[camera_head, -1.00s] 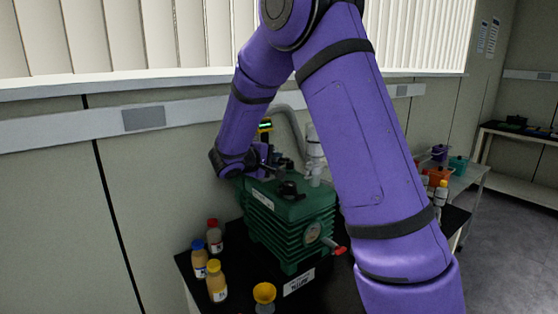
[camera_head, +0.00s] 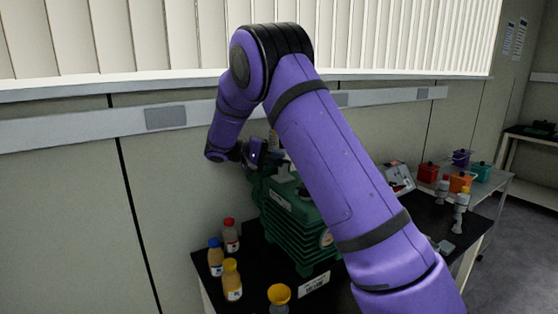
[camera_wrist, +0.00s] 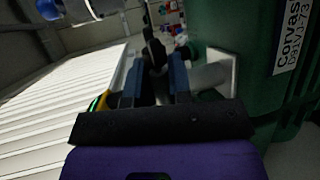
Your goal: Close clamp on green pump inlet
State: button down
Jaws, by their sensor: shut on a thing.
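The green pump (camera_head: 292,232) stands on a black-topped table, partly hidden behind my arm. My gripper (camera_head: 268,153) is at the pump's far upper left, by its top. In the wrist view my gripper (camera_wrist: 156,75) has its two blue fingers on either side of a dark clamp part (camera_wrist: 155,52) and is shut on it. The inlet joint itself is mostly hidden, so I cannot tell how far the clamp is closed.
Several capped bottles (camera_head: 231,280) stand at the table's front left. Coloured containers (camera_head: 460,182) and white-grey fittings (camera_head: 460,212) are on the right. A wall with a grey rail (camera_head: 60,133) and blinds is close behind my arm.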

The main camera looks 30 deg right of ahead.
dwell(0.4)
jog(key=c, duration=1.4)
grip_release()
jog(key=shift+w, duration=0.1)
jog(key=shift+o, duration=0.2)
jog(key=v, duration=1.1)
